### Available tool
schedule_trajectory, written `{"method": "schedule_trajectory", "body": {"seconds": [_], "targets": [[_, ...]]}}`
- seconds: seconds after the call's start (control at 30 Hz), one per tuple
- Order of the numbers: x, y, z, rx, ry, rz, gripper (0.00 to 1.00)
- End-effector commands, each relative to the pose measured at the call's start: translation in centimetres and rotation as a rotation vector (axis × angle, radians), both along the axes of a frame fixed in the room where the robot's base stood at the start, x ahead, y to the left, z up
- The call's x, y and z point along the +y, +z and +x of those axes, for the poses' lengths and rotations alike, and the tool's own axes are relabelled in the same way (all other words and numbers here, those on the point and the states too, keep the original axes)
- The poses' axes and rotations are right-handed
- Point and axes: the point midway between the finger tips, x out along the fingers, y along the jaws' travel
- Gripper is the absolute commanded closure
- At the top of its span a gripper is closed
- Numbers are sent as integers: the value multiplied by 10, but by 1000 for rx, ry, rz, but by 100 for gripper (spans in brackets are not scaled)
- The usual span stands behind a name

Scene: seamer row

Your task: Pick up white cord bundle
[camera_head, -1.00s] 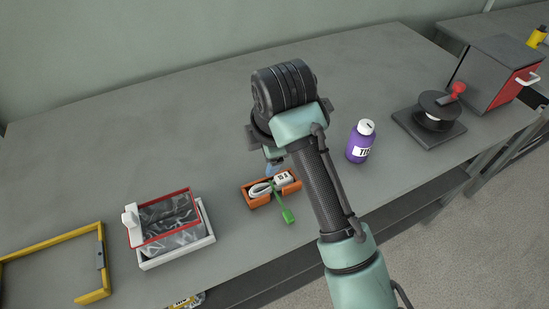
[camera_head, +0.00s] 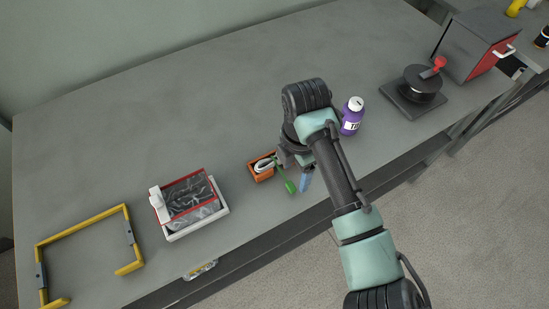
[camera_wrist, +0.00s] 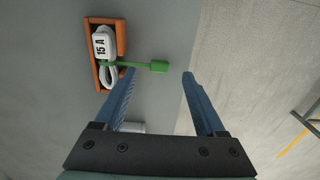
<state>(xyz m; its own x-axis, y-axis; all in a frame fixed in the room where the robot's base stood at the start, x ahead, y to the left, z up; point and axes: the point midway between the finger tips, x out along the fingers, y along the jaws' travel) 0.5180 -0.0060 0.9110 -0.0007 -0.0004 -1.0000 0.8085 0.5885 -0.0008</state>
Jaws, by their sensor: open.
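The white cord bundle (camera_wrist: 106,73) lies in a small orange box (camera_wrist: 121,38) on the grey table, with a "15 A" label on its plug part. In the head view the bundle (camera_head: 263,166) shows partly in the orange box (camera_head: 265,178), with my arm covering its right side. A green tool (camera_wrist: 157,66) lies across the bundle and sticks out over the box's side toward my fingers. My gripper (camera_wrist: 158,82) is open and empty. In the wrist view its blue fingers are beside the box, to its right, over the table's front edge, apart from the bundle.
A purple bottle (camera_head: 352,116) stands just right of my wrist. A white tray (camera_head: 221,211) with a red-edged frame is left of the box, then a yellow frame (camera_head: 84,226). A black round device (camera_head: 418,84) and grey-red box stand at the right. The table behind is clear.

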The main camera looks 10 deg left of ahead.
Motion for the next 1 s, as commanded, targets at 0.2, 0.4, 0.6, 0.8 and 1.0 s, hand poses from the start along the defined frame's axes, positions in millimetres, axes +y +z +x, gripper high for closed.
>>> {"method": "schedule_trajectory", "body": {"seconds": [0.2, 0.4, 0.6, 0.8, 1.0], "targets": [[3, -22, -3, 4, -1, 0, 28], [4, -49, -4, 1, 0, -1, 28], [4, -54, -3, -1, 0, -1, 28], [4, -54, -3, -1, 0, 1, 45], [4, -53, -3, -1, 0, 1, 82]]}}
